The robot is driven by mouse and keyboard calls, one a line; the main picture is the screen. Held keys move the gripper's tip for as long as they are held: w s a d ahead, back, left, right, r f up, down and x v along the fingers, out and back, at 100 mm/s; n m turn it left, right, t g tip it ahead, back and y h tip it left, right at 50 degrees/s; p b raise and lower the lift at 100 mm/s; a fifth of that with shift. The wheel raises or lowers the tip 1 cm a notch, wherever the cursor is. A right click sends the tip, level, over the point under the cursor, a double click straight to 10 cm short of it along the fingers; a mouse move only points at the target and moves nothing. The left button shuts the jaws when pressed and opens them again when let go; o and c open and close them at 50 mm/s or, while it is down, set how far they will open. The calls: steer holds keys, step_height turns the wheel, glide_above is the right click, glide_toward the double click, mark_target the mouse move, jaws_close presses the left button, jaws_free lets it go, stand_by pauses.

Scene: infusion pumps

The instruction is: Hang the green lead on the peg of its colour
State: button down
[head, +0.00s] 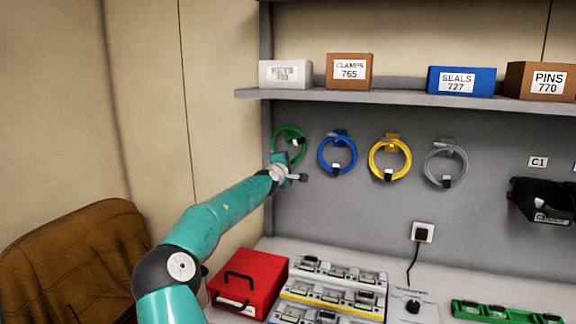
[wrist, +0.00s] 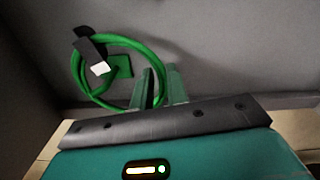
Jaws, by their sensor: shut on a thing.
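The green lead (head: 289,144) is a coiled ring at the left end of the row on the grey back panel. In the wrist view the green lead (wrist: 78,82) carries a black plug with a white label. A green peg plate (wrist: 121,66) on the panel shows within the ring's outline. Whether the ring is around the peg or just in front of it, I cannot tell. My gripper (wrist: 161,84) is shut on the ring's edge. In the head view my gripper (head: 288,168) partly covers the ring's lower side.
Blue (head: 325,160), yellow (head: 373,160) and grey (head: 430,162) leads hang to the right. A shelf (head: 400,97) with boxes runs above. A red case (head: 255,270) and a tray of devices (head: 335,285) stand on the counter below. A brown chair (head: 75,260) is at left.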

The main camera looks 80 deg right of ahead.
steer(key=shift+s+d, duration=0.15)
steer(key=shift+d, duration=0.6)
steer(key=shift+d+f, duration=0.1)
steer(key=shift+f, duration=0.9)
steer(key=c, duration=1.3)
jaws_free()
steer(key=w+a, duration=0.1)
steer(key=a, duration=1.2)
steer(key=shift+w+a, duration=0.15)
steer(key=shift+a, duration=0.25)
